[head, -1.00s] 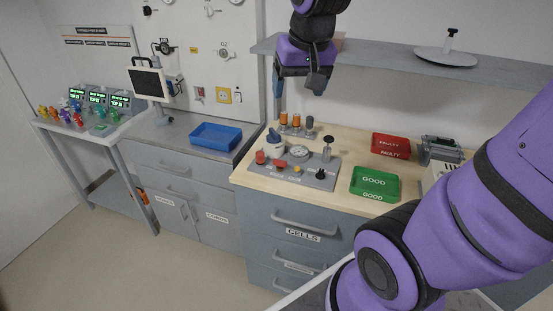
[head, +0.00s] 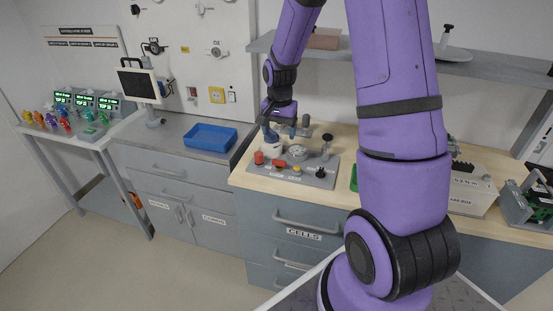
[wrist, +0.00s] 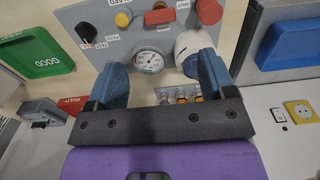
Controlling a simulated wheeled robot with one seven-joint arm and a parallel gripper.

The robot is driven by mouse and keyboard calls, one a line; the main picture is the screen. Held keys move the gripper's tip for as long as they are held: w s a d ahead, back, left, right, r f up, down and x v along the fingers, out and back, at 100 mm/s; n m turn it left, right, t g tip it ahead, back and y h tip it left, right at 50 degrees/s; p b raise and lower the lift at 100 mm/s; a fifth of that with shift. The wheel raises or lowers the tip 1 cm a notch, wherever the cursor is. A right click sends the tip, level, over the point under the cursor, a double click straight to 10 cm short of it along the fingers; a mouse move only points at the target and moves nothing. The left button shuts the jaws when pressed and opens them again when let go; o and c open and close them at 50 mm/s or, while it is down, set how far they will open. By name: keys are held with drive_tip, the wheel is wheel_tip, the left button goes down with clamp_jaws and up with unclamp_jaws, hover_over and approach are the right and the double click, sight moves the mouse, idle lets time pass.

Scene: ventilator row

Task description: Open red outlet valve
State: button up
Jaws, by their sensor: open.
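A grey control board (head: 315,172) with red, yellow and black knobs lies below my gripper. A white rounded object (wrist: 193,48) is close to the right finger. A blue tray (head: 210,137) and a monitor (head: 138,85) stand between bench and valves. Floor at front left is clear.

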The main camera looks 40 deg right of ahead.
sight(279, 161)
wheel_tip(279, 161, down, 12)
drive_tip(key=shift+w+r, duration=0.1)
drive_tip(key=shift+r, duration=0.15)
idle(0.4)
drive_tip(key=c, duration=0.9)
